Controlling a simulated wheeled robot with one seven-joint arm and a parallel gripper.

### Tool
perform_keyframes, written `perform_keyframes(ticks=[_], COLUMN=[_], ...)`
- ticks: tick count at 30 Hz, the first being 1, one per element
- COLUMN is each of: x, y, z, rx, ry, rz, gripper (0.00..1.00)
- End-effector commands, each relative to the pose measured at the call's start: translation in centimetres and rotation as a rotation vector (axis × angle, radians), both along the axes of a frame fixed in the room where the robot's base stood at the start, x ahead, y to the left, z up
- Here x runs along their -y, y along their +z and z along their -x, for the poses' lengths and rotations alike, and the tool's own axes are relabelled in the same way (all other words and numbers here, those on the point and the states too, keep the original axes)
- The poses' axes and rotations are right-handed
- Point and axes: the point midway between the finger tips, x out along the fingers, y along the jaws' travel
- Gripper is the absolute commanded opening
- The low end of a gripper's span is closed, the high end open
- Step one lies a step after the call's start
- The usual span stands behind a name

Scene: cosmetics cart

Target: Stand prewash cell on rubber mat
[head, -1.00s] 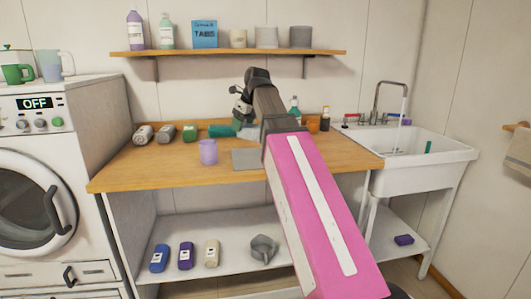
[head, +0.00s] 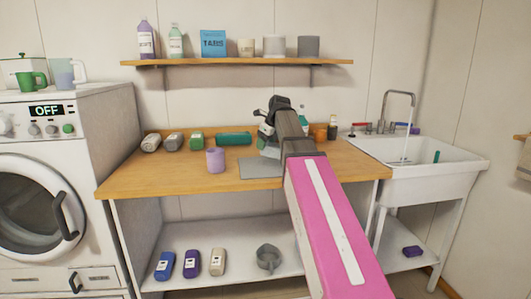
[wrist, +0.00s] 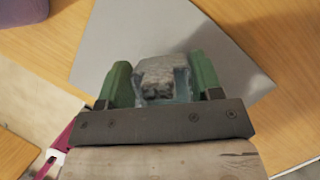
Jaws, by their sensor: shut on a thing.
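The rubber mat (head: 258,170) is a flat grey sheet on the wooden counter. It fills much of the wrist view (wrist: 112,35) beneath my gripper. My gripper (wrist: 162,78) has green fingers shut on a small grey, rough-topped thing (wrist: 161,73) with a pale, glassy lower part. This appears to be the prewash cell; no label shows. In the head view my gripper (head: 268,132) is partly hidden by my arm, over the back of the mat. The wrist view looks down on the held thing; whether it touches the mat cannot be told.
A lilac cup (head: 215,160) stands just left of the mat. A teal cylinder (head: 233,138) and several capped containers lie along the counter's back left. Amber and teal bottles stand behind my arm. The sink (head: 425,160) is at the right; the counter's front left is clear.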

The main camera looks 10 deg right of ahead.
Motion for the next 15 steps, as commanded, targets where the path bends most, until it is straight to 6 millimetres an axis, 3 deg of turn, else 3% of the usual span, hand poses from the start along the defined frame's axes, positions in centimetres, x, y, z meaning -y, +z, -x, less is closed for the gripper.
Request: perform_keyframes(ticks=[9,15], x=[0.0,-0.1], y=[-3.6,-3.7], z=[0.1,0.0], rx=[-0.001,0.0], ry=[-0.001,0.0], rz=[-0.001,0.0], gripper=[0.29,0.29])
